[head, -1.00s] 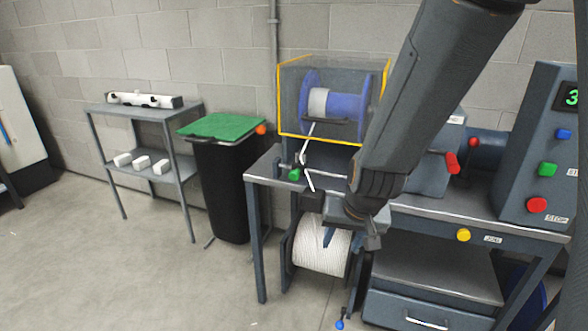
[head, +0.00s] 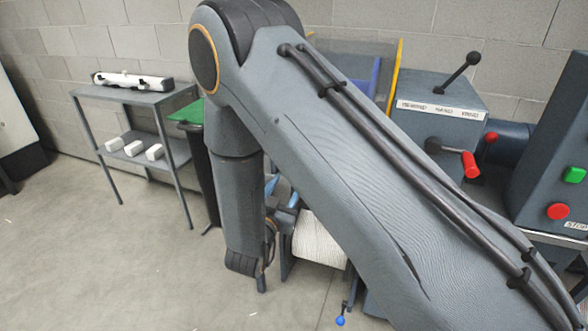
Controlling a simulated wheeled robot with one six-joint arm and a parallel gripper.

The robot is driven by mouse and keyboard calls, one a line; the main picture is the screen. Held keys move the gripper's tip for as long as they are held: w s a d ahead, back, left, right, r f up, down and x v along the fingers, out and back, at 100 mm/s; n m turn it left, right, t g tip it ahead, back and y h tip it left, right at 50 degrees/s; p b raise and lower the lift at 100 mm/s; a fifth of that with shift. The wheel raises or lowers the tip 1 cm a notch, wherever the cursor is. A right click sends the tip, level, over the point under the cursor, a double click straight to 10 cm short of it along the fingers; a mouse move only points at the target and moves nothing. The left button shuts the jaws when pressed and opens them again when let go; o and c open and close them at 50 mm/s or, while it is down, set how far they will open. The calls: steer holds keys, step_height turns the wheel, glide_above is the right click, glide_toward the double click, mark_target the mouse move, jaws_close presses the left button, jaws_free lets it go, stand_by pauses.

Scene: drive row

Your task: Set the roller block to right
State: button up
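The grey machine housing (head: 425,92) on the bench has a black ball-ended lever (head: 460,72) on top, tilted to the right. A white label strip (head: 440,108) with several words too small to read is below it. A red-handled crank (head: 470,164) sticks out of its front. I cannot tell for certain which part is the roller block; my arm hides much of the bench. My gripper (head: 282,193) is low, left of the machine, beyond my folded forearm. Two blue fingertips seem to show apart with nothing between them; the rest is hidden.
A control panel with green (head: 575,175) and red (head: 558,211) buttons is at right. A grey shelf (head: 130,97) and a black bin (head: 209,175) stand left. Front-left floor is clear.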

steer(key=p+x, duration=0.1)
steer(key=x, duration=0.6)
steer(key=shift+w+d, duration=0.15)
steer(key=shift+w, duration=0.05)
jaws_close()
steer(key=shift+s, duration=0.1)
